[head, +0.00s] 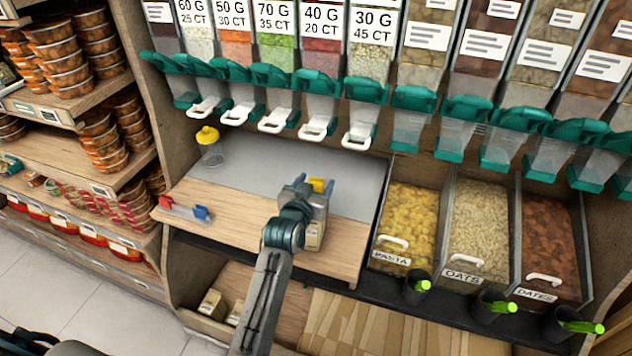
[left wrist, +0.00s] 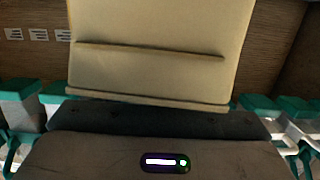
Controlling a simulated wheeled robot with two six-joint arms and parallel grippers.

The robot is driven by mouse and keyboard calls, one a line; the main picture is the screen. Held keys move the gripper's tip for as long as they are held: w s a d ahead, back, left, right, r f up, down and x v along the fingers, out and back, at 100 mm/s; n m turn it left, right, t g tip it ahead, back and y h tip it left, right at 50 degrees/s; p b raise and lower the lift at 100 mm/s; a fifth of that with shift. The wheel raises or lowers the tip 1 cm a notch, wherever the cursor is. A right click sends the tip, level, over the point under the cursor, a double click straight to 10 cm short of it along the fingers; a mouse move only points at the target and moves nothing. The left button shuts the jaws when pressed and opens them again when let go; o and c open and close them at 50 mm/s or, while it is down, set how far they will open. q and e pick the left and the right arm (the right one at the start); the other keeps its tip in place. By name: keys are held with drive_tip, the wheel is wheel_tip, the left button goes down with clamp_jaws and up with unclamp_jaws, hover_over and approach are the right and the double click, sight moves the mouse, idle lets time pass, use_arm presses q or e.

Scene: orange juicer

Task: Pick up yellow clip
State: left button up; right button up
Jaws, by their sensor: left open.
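The yellow clip (head: 318,185) shows as a small yellow patch at the top of a tan paper bag (head: 313,236) on the wooden counter. My left gripper (head: 315,184) is open, with its fingertips on either side of the yellow patch. Whether they touch it cannot be told, and the wrist hides part of the bag. In the left wrist view a beige folded panel (left wrist: 150,50), likely the bag, fills the upper middle. The clip cannot be made out there. My right gripper is not in view.
A rack with a red and a blue clip (head: 184,210) lies left on the counter. A jar with a yellow lid (head: 209,148) stands behind it. Dispensers with white handles (head: 277,120) hang above. Bins of pasta (head: 408,218), oats and dates are to the right.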

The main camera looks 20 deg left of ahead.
use_arm(q)
drive_tip(key=shift+w+f, duration=0.1)
drive_tip(key=shift+w, duration=0.4)
drive_tip(key=shift+s, duration=0.1)
drive_tip(key=shift+c, duration=0.2)
drive_tip(key=c, duration=1)
drive_tip(key=shift+c, duration=0.2)
